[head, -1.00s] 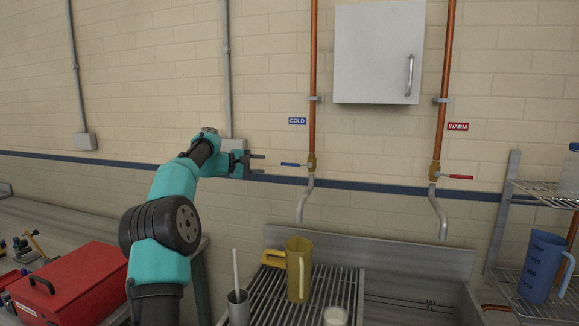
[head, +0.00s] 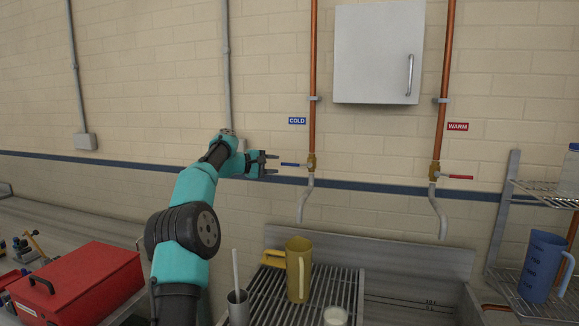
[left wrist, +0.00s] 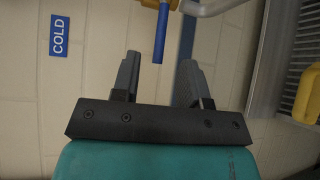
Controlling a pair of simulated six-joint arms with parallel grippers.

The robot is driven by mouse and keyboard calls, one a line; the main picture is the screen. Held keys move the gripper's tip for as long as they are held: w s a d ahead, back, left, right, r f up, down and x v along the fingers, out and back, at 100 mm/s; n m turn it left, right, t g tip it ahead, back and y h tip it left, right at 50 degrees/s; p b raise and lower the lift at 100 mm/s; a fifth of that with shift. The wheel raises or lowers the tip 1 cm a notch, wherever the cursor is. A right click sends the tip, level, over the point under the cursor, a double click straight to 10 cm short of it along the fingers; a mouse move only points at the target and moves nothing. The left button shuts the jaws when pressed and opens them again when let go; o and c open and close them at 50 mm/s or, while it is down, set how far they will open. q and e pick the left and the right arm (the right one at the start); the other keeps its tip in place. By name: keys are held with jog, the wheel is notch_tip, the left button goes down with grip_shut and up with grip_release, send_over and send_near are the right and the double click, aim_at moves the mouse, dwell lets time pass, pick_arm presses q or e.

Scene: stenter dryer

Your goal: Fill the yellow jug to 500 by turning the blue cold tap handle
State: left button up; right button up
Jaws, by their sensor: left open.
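The blue cold tap handle (head: 292,165) sticks out to the left of the brass valve on the copper pipe, under the COLD sign. My left gripper (head: 276,163) is open, just left of the handle's free end. In the left wrist view the blue handle (left wrist: 161,35) lies ahead of the gap between the fingertips of my left gripper (left wrist: 160,72), with nothing gripped. The yellow jug (head: 299,270) stands upright on the slatted rack below the cold spout (head: 302,205). Its fill level cannot be seen. My right gripper is not in view.
The warm tap with a red handle (head: 457,177) is to the right. A blue jug (head: 541,266) is on the right shelf. A red toolbox (head: 85,285) sits at left.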

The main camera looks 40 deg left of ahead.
aim_at(287, 164)
pick_arm(q)
jog(key=shift+x, duration=3.45)
jog(key=shift+c, duration=0.4)
grip_shut()
jog(key=shift+o, duration=0.4)
grip_release()
